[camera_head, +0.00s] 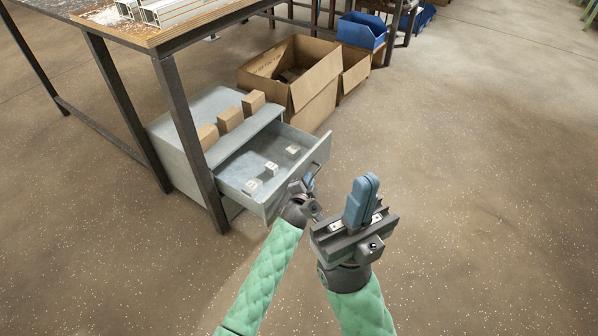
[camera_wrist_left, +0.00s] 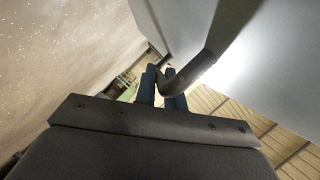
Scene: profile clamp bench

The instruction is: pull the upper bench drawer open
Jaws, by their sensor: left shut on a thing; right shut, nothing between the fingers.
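The upper bench drawer (camera_head: 236,170) stands pulled out of the grey cabinet (camera_head: 184,152) under the bench. Three small pale pieces lie spread on its floor. My left gripper (camera_head: 309,181) is at the drawer's front panel, shut on the drawer handle. In the left wrist view, the blue fingers (camera_wrist_left: 162,88) close around the dark bent handle bar (camera_wrist_left: 205,62), beside the grey drawer front (camera_wrist_left: 262,70). My right gripper (camera_head: 368,182) is shut and empty, raised to the right of the drawer and clear of it.
Three small brown boxes (camera_head: 230,119) stand in a row on the cabinet top. An open cardboard box (camera_head: 318,95) sits behind the drawer, with blue bins (camera_head: 361,31) farther back. A dark bench leg (camera_head: 190,140) stands at the cabinet's front left. The floor to the right is clear.

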